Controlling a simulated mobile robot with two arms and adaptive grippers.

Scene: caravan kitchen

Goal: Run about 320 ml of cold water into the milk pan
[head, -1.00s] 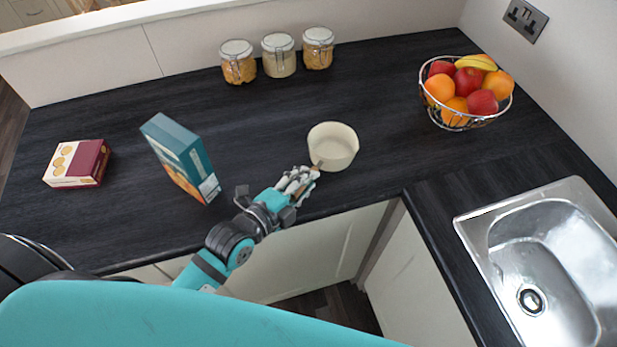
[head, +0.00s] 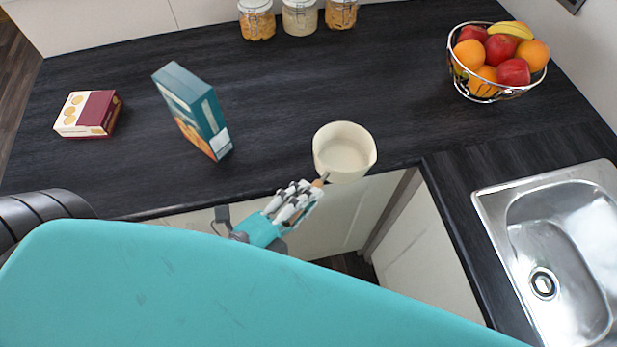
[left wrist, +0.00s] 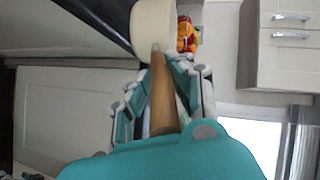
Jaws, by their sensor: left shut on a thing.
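The milk pan (head: 343,150) is cream coloured with a wooden handle, and its inside looks empty. It stands out at the front edge of the dark counter in the head view, upright or nearly so. My left gripper (head: 302,196) is shut on the pan's handle, just in front of the counter edge. In the left wrist view the wooden handle (left wrist: 163,95) runs between the fingers up to the pan (left wrist: 153,27). The steel sink (head: 548,250) is at the right; no tap shows. My right gripper is not in view.
A fruit basket (head: 497,62) stands at the back right. Several jars, among them a pasta jar (head: 257,20), stand at the back. A teal box (head: 193,110) and a biscuit box (head: 88,113) are on the left. The counter between them and the basket is clear.

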